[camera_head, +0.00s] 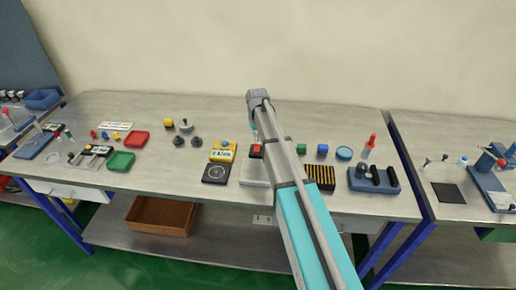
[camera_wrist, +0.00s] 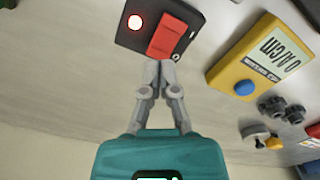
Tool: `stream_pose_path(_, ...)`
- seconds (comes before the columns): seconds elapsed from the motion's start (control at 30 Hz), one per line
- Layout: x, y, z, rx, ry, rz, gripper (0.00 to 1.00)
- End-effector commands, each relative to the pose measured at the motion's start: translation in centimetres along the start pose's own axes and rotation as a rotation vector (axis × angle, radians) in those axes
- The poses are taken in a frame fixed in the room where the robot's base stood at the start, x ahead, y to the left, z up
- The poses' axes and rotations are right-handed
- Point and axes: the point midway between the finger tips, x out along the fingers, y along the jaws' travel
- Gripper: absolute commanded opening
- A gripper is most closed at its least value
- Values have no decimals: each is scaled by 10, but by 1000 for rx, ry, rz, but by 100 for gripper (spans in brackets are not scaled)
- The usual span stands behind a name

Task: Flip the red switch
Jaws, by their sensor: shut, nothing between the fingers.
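The red switch is a red rocker (camera_wrist: 167,36) on a small black box (camera_wrist: 128,38) in the wrist view. A round red lamp (camera_wrist: 135,22) glows on the box beside it. In the head view the red switch (camera_head: 257,150) is small and partly covered by my arm. My gripper (camera_wrist: 160,66) is shut and empty, its fingertips right at the near edge of the red rocker; I cannot tell whether they touch it.
A yellow box (camera_wrist: 262,50) with a blue button (camera_wrist: 243,88) stands close beside the black box. Dark knobs (camera_wrist: 280,110) lie beyond it.

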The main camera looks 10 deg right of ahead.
Motion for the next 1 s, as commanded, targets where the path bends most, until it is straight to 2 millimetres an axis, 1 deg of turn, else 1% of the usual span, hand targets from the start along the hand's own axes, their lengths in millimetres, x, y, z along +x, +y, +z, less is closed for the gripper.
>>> stream_pose_path(0.43, 0, 0, 0, 0, 0, 0, 0)
stream_pose_path(1.0, 6, 0, 0, 0, 0, 0, 0)
